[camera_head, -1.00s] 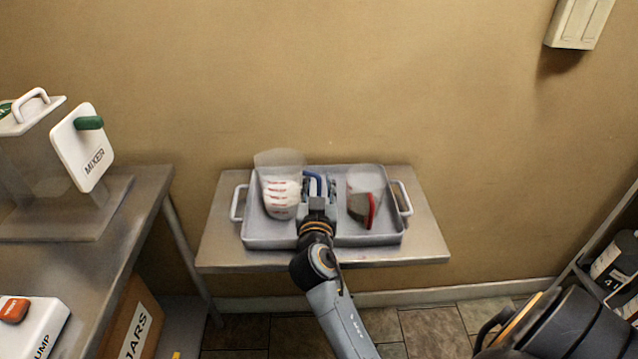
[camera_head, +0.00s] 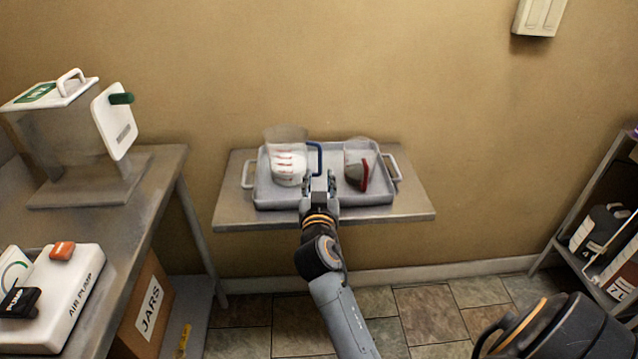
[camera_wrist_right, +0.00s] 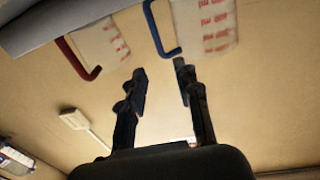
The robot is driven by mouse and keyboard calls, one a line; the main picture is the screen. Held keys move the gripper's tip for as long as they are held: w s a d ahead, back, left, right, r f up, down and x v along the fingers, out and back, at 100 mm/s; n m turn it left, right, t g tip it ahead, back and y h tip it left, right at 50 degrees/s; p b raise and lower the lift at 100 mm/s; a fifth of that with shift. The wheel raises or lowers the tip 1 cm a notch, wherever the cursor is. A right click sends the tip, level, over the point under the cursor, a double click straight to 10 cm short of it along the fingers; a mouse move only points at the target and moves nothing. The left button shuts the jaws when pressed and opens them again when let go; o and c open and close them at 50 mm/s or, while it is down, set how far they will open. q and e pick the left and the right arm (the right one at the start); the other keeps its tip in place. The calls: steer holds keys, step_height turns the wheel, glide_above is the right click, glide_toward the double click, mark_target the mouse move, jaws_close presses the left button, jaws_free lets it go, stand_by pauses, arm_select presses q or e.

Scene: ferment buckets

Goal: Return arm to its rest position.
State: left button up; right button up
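My right gripper (camera_head: 320,181) is open and empty over the near side of a grey tray (camera_head: 247,172). Its two fingers also show apart in the right wrist view (camera_wrist_right: 160,72), with nothing between them. A clear measuring jug with a blue handle (camera_head: 287,165) stands in the tray's left part, holding white contents. The blue handle is just beyond the fingers and looks apart from them. My left gripper is not in view.
The tray sits on a small metal table (camera_head: 410,208) against the wall. A box of jars (camera_head: 145,305) is below. A shelf with dark containers (camera_head: 598,228) stands at right.

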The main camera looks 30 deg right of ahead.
steer(key=s+a+f+n+g+y, duration=0.2)
steer(key=s+a+f+g+y, duration=0.1)
steer(key=s+f, duration=0.4)
steer(key=s+a+f+n+g+y, duration=0.1)
steer(key=s+a+f+g+y, duration=0.1)
steer(key=s+f, duration=0.5)
steer(key=s+a+f+n+g+y, duration=0.3)
steer(key=s+a, duration=0.3)
steer(key=s, duration=0.3)
steer(key=s+a+f+n+g+y, duration=0.3)
steer(key=s+a, duration=0.2)
steer(key=s, duration=0.4)
step_height(320, 180, down, 26)
steer(key=s+r+g+p, duration=0.1)
steer(key=g, duration=0.1)
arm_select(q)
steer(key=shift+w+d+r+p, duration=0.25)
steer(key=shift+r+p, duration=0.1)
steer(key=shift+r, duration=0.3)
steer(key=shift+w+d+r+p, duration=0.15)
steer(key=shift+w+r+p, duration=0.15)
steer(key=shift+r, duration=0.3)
arm_select(e)
steer(key=s+d+f, duration=0.2)
steer(key=s+f, duration=1.2)
steer(key=s, duration=0.2)
steer(key=shift+s+d+f+n+g+h, duration=0.25)
steer(key=shift+d+f+n+g+h, duration=0.05)
steer(key=shift+d+f+g, duration=0.1)
